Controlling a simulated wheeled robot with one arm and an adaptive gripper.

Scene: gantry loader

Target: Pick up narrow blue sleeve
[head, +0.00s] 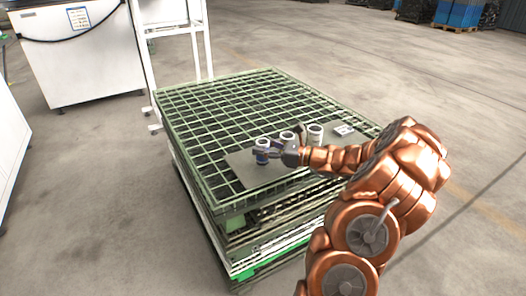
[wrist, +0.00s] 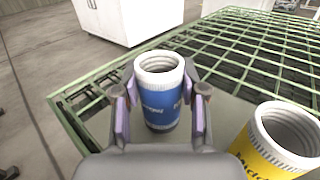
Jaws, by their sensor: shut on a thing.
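The narrow blue sleeve (wrist: 160,106) stands upright between the fingers in the wrist view, a blue cylinder with a white, ribbed open top and lettering on its side. My gripper (wrist: 158,112) is shut on it, with a finger on each side. In the head view the blue sleeve (head: 262,150) is small, at the front left of the grey plate, with my gripper (head: 266,149) reaching it from the right. Its lower end is partly hidden by the gripper in the wrist view, and I cannot tell whether it touches the plate.
A yellow sleeve (wrist: 268,150) stands close on the right in the wrist view. White-topped sleeves (head: 315,133) and a small white block (head: 343,130) are on the grey plate (head: 245,176). The plate lies on a green grid crate (head: 200,107). White cabinets stand behind.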

